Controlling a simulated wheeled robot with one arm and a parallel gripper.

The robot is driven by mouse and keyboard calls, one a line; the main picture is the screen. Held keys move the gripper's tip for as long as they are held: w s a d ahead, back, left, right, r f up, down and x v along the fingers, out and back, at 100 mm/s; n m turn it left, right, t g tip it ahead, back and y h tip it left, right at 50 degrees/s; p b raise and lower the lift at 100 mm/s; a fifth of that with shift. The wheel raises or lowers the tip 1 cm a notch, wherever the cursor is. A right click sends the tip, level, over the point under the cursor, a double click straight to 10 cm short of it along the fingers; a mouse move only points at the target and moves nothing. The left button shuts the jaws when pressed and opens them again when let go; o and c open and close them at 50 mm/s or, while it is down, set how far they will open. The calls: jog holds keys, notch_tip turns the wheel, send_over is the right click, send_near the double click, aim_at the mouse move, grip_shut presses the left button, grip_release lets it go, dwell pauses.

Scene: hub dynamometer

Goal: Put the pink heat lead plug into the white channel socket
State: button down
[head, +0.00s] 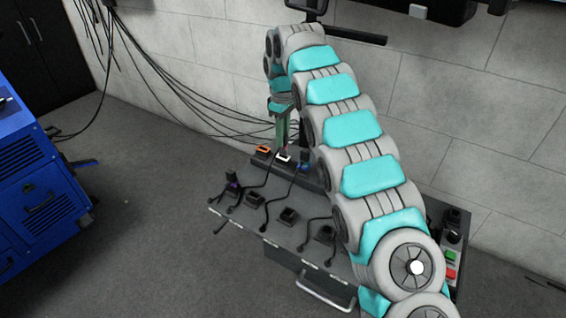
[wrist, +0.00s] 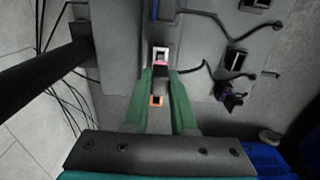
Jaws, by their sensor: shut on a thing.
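My gripper (wrist: 160,72) is shut on the pink heat lead plug, with its green fingers closed around the dark plug body. The pink part of the plug (wrist: 161,63) shows between the fingertips in the wrist view. The white channel socket (wrist: 161,50) is right at the fingertips, and the plug's pink end meets or overlaps its near edge. I cannot tell whether the plug is inside it. In the head view my gripper (head: 283,138) points down over the white socket (head: 284,158), and the plug is mostly hidden.
The orange socket (head: 263,150) is left of the white one and the blue socket (head: 305,157) is right. Several dark holders and leads lie on the grey bench (head: 225,205). A purple-marked plug (wrist: 232,98) stands aside. A blue cabinet (head: 40,180) is at left.

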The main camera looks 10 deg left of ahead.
jog(key=shift+f, duration=0.6)
jog(key=shift+f+b, duration=0.35)
jog(key=shift+b, duration=0.05)
jog(key=shift+f, duration=0.45)
jog(key=c, duration=0.7)
grip_release()
jog(key=shift+o, duration=0.2)
jog(key=shift+r, duration=0.1)
